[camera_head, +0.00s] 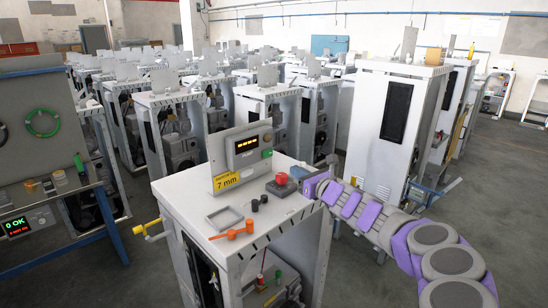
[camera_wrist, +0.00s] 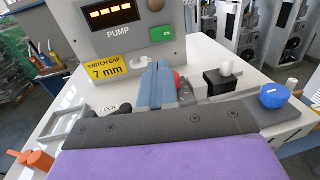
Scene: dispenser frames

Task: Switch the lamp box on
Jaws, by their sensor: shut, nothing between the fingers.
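No box in view is labelled as a lamp. A grey upright box (camera_head: 242,162) stands on the white cabinet top. In the wrist view, this box (camera_wrist: 158,46) is marked PUMP and has a lit amber display, a green ON button (camera_wrist: 162,35) and a yellow SWITCH GAP 7 mm label (camera_wrist: 107,67). A small pale part (camera_wrist: 140,60) at its lower face is partly hidden by my fingers. My gripper (camera_wrist: 158,68) is shut and empty in front of the box, fingers pointing at its lower edge. Contact cannot be told. My gripper (camera_head: 318,184) comes from the right in the head view.
A red button (camera_head: 281,179) is close to my fingers. A black block with a pale knob (camera_wrist: 222,78) and a blue knob (camera_wrist: 274,95) are to the right. A square frame (camera_head: 225,218), black knobs (camera_head: 259,201) and an orange handle (camera_head: 233,232) lie at the front left.

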